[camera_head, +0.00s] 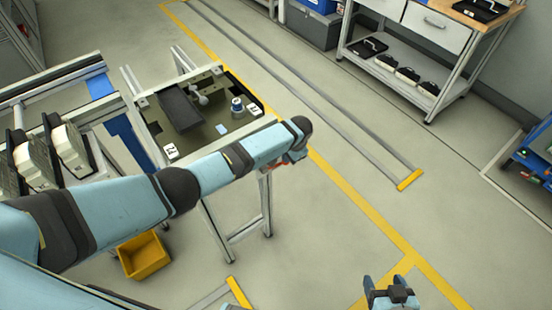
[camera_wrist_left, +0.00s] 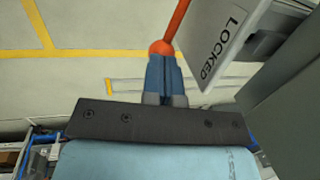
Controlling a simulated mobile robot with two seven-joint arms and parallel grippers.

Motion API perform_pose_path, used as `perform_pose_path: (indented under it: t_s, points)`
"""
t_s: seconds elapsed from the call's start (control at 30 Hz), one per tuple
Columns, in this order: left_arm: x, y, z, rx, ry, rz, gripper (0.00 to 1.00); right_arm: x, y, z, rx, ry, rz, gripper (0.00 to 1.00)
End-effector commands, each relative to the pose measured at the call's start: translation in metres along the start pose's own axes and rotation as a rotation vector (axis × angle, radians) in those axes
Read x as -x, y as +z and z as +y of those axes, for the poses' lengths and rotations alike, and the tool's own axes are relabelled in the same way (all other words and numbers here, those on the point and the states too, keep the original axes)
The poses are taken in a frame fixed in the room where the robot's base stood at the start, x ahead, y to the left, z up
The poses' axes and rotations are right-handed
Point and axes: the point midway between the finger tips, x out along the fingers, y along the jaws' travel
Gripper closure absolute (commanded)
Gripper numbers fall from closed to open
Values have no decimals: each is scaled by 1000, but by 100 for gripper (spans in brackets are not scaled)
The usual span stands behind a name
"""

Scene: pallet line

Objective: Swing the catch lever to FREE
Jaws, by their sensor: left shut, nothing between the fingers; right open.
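The catch lever (camera_wrist_left: 177,22) is an orange-red rod with a round knob at its lower end in the left wrist view. Beside it is a pale plate (camera_wrist_left: 222,42) lettered LOCKED. My left gripper (camera_wrist_left: 163,62) is shut and empty, its blue fingertips right at the knob. I cannot tell whether they touch it. In the head view my left arm reaches to the near right corner of the station, where the arm hides most of the lever and gripper. No FREE marking shows. My right gripper (camera_head: 390,284) is open and empty at the bottom right, over the floor.
The station table (camera_head: 233,238) carries a dark flat block (camera_head: 181,107), a blue-and-white round part (camera_head: 237,104) and small white cards. A yellow bin (camera_head: 143,256) stands on the floor below. A shelf cart (camera_head: 437,97) stands at the back right. The floor at centre right is clear.

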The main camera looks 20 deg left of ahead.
Motion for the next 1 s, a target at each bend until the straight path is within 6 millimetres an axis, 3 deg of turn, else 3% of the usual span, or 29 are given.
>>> perform_pose_path:
  t_s: [0.3,1.0]
  points:
    - [-14,-6,3,-11,1,-57,100,-7,11,-1,2,-4,1,30]
    - [-16,-7,3,-10,0,-56,100,-7,13,0,2,-2,2,30]
